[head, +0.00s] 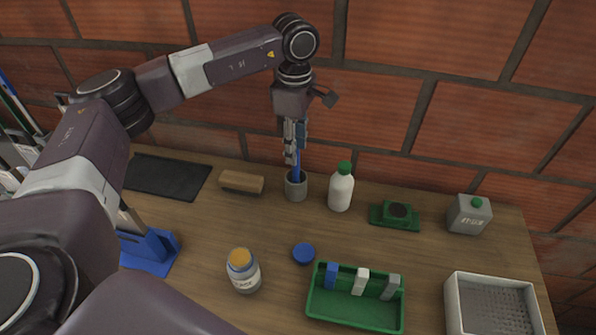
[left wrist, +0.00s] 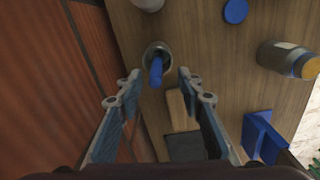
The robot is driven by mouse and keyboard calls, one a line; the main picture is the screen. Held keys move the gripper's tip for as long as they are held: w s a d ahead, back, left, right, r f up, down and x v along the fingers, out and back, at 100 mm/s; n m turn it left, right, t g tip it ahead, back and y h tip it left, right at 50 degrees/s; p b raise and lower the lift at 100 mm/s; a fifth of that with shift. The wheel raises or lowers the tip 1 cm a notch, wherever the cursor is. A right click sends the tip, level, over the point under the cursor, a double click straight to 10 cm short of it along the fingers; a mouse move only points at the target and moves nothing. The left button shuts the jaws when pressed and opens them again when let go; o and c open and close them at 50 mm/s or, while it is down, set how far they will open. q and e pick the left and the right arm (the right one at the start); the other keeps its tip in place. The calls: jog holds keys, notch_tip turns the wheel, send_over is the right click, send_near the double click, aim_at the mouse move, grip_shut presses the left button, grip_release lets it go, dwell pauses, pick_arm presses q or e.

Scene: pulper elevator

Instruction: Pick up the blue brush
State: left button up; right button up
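The blue brush (head: 297,167) stands upright in a small grey cup (head: 296,187) near the back of the wooden table. In the left wrist view the brush (left wrist: 156,72) shows end-on in the round cup (left wrist: 151,50). My left gripper (head: 294,150) points down right above the cup, at the upper part of the brush. In the left wrist view its two fingers (left wrist: 158,80) are apart, with the brush in line with the gap between the tips. I cannot tell whether a finger touches it. The cup hides the brush's lower end. My right gripper is not in view.
A white bottle (head: 341,188) stands close right of the cup, and a wooden block (head: 242,182) lies left. In front are a jar (head: 243,271), a blue lid (head: 303,254) and a green tray (head: 353,311). The brick wall (head: 380,110) is close behind.

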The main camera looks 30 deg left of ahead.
pick_arm(q)
jog(key=shift+s+f, duration=0.1)
jog(key=shift+f, duration=0.35)
jog(key=p, duration=0.3)
send_over(296, 181)
jog(key=f, duration=0.5)
jog(key=shift+w+a+f, duration=0.2)
jog(key=shift+w+f, duration=0.05)
jog(key=shift+w, duration=0.15)
jog(key=shift+f, duration=0.25)
grip_shut()
